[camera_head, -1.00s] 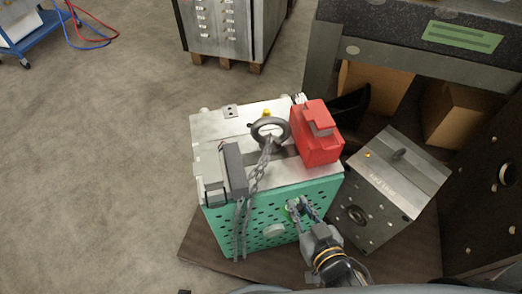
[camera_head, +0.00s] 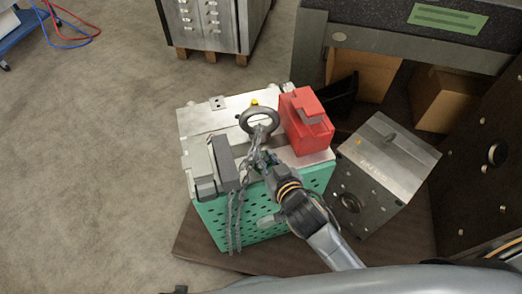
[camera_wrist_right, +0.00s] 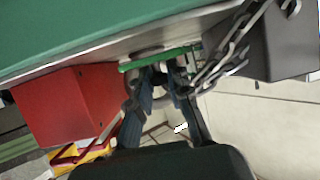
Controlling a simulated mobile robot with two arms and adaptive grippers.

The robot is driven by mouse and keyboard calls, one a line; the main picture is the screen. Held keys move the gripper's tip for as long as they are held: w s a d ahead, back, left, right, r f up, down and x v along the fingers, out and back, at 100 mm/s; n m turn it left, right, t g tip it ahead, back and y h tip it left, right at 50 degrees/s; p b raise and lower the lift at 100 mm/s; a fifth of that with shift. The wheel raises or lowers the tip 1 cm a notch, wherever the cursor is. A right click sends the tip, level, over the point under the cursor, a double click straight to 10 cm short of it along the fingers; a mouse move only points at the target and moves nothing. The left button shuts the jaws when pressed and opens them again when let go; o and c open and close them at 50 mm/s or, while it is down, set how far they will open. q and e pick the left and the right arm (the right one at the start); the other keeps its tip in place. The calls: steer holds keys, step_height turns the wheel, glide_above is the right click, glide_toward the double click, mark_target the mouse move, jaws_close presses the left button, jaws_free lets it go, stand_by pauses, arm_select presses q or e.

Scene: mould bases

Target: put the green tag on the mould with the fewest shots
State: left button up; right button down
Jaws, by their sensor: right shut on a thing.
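My right gripper (camera_head: 264,160) is over the top of the large mould (camera_head: 225,117), just in front of its dark lifting ring (camera_head: 259,122). It also shows in the right wrist view (camera_wrist_right: 165,75), shut on a thin green tag (camera_wrist_right: 158,58). In the head view I cannot make out the tag. The large mould has a green perforated front. A smaller grey mould (camera_head: 388,160) stands to its right, with marks on top too small to read. A dark mould-like block (camera_head: 485,165) stands at the right edge. No shot count is readable. My left gripper is out of view.
A red box (camera_head: 305,125) and a grey block (camera_head: 226,160) sit on the large mould. A chain (camera_head: 235,215) hangs from the ring down its front, close to my right gripper. A dark bench (camera_head: 400,45) with cartons below stands behind.

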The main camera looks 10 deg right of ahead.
mark_target(264, 157)
steer(key=shift+w+a, duration=0.15)
steer(key=shift+w, duration=0.45)
steer(key=w, duration=0.2)
steer(key=shift+w+a+r, duration=0.1)
steer(key=shift+w+a, duration=0.15)
steer(key=shift+w, duration=0.15)
steer(key=shift+f+b, duration=0.3)
steer(key=shift+f, duration=0.55)
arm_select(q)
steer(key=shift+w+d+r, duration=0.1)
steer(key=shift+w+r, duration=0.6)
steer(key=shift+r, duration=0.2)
arm_select(e)
steer(key=shift+s, duration=0.15)
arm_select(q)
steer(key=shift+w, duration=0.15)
arm_select(e)
steer(key=shift+f, duration=0.15)
steer(key=c, duration=1.3)
jaws_free()
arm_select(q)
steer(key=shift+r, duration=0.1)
